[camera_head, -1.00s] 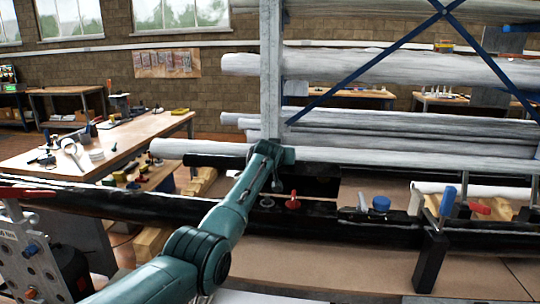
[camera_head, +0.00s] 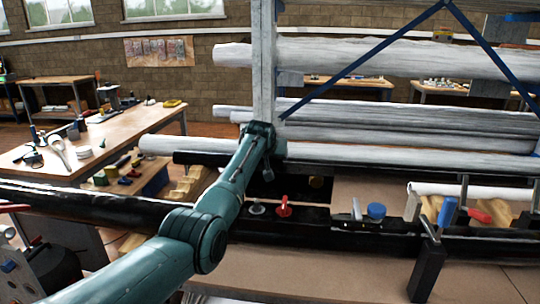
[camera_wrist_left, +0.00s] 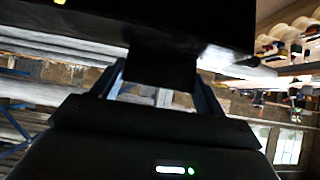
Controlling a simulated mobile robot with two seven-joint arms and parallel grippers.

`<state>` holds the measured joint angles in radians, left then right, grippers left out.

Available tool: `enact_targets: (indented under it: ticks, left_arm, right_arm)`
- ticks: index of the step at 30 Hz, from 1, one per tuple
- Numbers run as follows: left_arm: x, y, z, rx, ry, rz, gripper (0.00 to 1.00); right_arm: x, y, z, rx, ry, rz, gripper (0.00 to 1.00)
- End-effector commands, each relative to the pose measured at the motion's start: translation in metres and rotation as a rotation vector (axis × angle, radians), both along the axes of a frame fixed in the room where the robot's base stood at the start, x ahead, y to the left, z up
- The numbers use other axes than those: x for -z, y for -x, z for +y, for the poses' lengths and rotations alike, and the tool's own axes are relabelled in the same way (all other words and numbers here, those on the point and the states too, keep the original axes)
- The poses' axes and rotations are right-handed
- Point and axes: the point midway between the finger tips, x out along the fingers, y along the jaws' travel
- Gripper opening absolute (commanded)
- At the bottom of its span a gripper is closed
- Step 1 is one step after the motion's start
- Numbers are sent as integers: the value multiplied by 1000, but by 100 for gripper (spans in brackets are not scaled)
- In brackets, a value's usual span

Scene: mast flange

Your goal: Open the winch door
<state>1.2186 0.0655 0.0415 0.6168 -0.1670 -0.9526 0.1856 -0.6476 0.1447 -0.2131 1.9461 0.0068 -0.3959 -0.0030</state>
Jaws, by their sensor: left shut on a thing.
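My left arm reaches from the lower left over the long black mast (camera_head: 85,202) in the head view. Its wrist end is by the grey upright post, and its fingers cannot be made out there. In the wrist view my left gripper (camera_wrist_left: 160,82) is shut on a dark piece (camera_wrist_left: 160,62), with a finger on each side. The dark piece joins a wide black panel (camera_wrist_left: 190,22); I cannot tell for certain whether this is the winch door. In the head view a dark recess (camera_head: 297,187) lies just right of the wrist. My right gripper is not in view.
The grey post (camera_head: 263,65) and rack of pale spars (camera_head: 400,62) stand close behind the arm. A wooden workbench (camera_head: 110,130) is at the left.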

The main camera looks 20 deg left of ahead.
Motion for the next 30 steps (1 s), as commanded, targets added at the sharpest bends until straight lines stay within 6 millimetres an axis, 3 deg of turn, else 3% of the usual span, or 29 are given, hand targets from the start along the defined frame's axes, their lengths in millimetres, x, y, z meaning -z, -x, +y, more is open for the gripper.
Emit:
enact_targets:
  ticks: [2, 3, 10, 23, 30]
  left_arm:
    - [-12, -2, 2, 1, -6, -23, 32]
    - [-12, -2, 2, 1, -6, -22, 76]
    - [-7, -1, 1, 1, -3, -14, 95]
    - [-9, 4, -2, 1, -2, -9, 95]
    - [-24, 23, -6, 2, -2, -12, 95]
  right_arm:
    - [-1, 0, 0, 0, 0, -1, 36]
    - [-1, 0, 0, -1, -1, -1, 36]
    - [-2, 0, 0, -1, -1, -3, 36]
    - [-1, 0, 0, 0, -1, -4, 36]
    - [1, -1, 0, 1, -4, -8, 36]
